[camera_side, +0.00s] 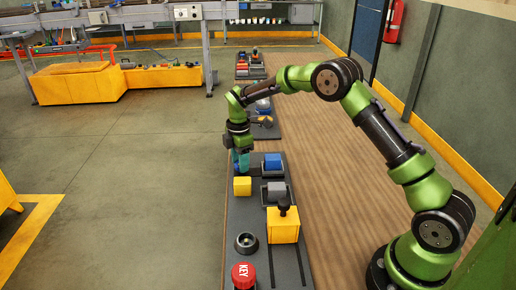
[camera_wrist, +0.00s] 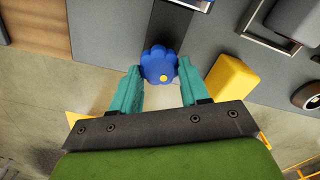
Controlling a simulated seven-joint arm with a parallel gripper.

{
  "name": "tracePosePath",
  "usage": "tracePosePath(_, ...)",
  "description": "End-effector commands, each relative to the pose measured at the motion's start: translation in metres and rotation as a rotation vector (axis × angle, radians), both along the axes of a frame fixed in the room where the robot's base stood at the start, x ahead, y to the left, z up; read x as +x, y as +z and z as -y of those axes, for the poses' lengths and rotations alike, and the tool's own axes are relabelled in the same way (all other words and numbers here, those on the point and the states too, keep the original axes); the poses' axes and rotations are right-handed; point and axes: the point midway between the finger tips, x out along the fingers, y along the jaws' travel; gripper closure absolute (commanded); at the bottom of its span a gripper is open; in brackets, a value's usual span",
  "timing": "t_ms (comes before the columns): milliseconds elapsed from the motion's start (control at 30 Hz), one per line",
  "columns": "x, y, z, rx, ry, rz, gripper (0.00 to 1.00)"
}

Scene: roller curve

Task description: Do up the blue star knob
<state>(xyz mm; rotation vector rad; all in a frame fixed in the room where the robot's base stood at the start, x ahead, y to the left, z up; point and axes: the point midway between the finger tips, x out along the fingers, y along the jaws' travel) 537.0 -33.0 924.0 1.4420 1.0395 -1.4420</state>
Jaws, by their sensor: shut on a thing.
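The blue star knob (camera_wrist: 156,62) shows in the wrist view, lobed and round, with a small yellow dot on its face. My gripper (camera_wrist: 159,77) has its two teal fingers on either side of the knob and is shut on it. In the side view my gripper (camera_side: 241,161) points down at the left edge of the grey panel, behind a yellow block. The knob is mostly hidden by the fingers there. How far the knob is screwed in cannot be told.
A yellow block (camera_side: 242,187) stands close to my gripper; it also shows in the wrist view (camera_wrist: 232,84). A blue block (camera_side: 272,161) and a grey block (camera_side: 276,190) sit to the right.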

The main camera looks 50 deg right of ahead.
Motion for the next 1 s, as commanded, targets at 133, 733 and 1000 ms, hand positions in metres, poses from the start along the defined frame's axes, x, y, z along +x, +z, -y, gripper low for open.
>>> tracePosePath(133, 0.0, 0.0003, 0.0, 0.0, -0.001, 0.0, 0.86)
tracePosePath(733, 0.0013, 0.0006, 0.0003, 0.0, -0.298, 0.0, 0.86)
tracePosePath(1000, 0.0024, 0.0013, 0.001, 0.0, -0.557, 0.0, 0.86)
